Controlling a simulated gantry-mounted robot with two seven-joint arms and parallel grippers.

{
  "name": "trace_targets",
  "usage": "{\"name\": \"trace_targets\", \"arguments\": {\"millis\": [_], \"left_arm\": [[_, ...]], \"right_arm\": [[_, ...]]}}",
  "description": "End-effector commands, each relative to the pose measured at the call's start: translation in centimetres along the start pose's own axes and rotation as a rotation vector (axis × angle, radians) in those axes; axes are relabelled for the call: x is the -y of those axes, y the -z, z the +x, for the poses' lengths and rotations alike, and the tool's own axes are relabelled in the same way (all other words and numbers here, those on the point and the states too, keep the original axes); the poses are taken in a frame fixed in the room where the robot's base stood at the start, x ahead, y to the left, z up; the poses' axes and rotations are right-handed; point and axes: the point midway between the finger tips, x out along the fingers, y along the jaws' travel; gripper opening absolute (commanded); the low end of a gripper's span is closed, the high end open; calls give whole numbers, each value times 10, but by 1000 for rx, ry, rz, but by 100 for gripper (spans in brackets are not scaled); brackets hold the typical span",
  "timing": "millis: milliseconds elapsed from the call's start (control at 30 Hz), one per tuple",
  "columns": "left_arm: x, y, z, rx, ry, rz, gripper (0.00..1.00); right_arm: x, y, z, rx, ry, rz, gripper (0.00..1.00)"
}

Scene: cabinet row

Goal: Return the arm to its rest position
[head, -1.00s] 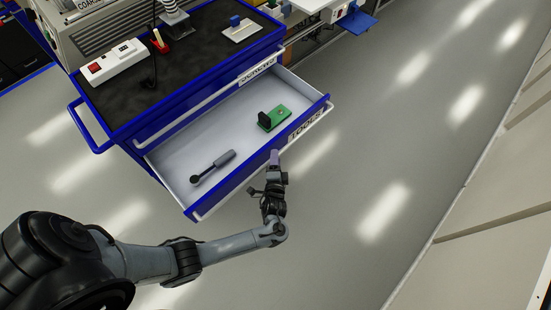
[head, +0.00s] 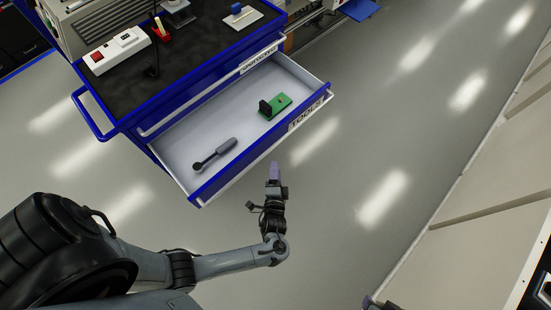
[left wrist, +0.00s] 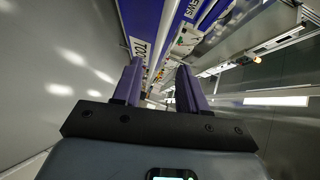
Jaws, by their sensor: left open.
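My left gripper (head: 274,172) is in front of the open drawer (head: 182,157) of the blue tool cart, apart from the drawer front. In the left wrist view its two purple fingers (left wrist: 157,88) stand apart with nothing between them. My left arm reaches in from the lower left of the head view. A small dark part of mine shows at the bottom edge, right of centre; I cannot make out a right gripper there.
The drawer marked TOOLS holds a dark ratchet-like tool (head: 214,154) and a green block with a black part (head: 277,104). The cart top (head: 127,90) carries a power strip (head: 116,50). Grey floor (head: 330,200) lies clear to the right.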

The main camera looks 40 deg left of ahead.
Motion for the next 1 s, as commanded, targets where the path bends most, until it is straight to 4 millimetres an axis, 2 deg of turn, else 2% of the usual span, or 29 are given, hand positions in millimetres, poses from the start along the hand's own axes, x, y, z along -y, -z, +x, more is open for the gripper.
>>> {"name": "trace_targets", "arguments": {"millis": [367,467,667,767,900,1000], "left_arm": [[-2,-1,1,4,-31,-36,42],[-8,-2,3,13,-115,-128,42],[-16,1,-4,46,-452,-464,42],[-5,6,-21,72,-666,-630,42],[31,4,-56,122,-922,-752,42],[59,-6,-81,169,-1040,-765,42]], "right_arm": [[-1,0,0,1,-4,-6,43],[-1,0,-2,1,-4,-6,43],[-1,2,-5,1,-3,-4,43],[-1,2,-8,0,-2,-3,43],[0,3,-10,0,0,0,43],[0,4,-12,0,1,1,43]]}}
